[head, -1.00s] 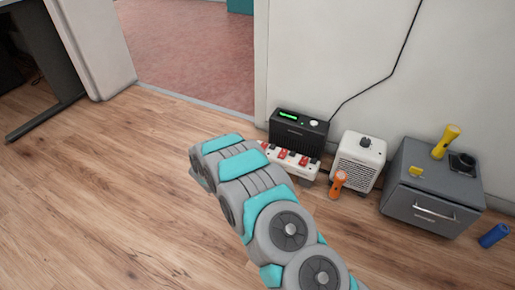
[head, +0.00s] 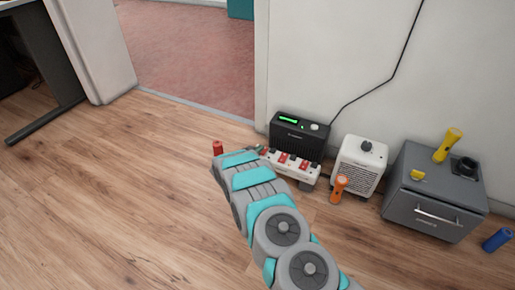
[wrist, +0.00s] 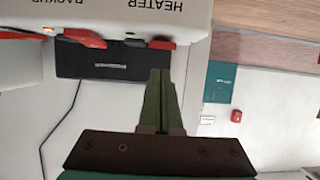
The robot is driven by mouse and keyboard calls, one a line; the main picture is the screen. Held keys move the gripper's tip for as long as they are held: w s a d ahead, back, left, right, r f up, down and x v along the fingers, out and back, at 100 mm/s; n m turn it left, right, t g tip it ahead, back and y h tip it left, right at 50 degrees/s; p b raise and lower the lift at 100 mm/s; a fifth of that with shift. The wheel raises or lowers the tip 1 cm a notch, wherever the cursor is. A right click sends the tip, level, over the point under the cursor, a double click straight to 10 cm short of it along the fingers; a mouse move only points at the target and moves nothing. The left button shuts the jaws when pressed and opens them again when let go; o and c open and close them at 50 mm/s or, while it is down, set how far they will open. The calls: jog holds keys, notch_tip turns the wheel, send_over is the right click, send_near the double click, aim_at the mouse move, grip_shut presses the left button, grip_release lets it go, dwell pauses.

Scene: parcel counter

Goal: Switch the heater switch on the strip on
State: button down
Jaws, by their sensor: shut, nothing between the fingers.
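The white power strip (head: 312,176) with several red switches lies by the wall. In the wrist view its edge (wrist: 185,12) crosses the top, with upside-down HEATER and BACKUP labels. The heater switch (wrist: 160,45) is a red rocker with a dark grey part beside it, seen edge-on; I cannot tell its position. A red switch (wrist: 85,38) is by BACKUP, with a small orange light near it. My gripper (wrist: 160,73) is shut and empty, its tips just below the heater switch in the picture; contact is unclear. It also shows at the strip's left end in the head view (head: 260,150).
A black box (head: 298,135) with a green display stands behind the strip. A red cylinder (head: 217,148) stands left of my arm. The left floor is clear.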

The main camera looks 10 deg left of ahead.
jog(key=shift+s+f, duration=0.15)
jog(key=shift+f, duration=0.75)
jog(key=shift+s+f, duration=0.1)
jog(key=shift+f, duration=0.45)
jog(key=shift+r, duration=0.2)
jog(key=shift+r, duration=0.7)
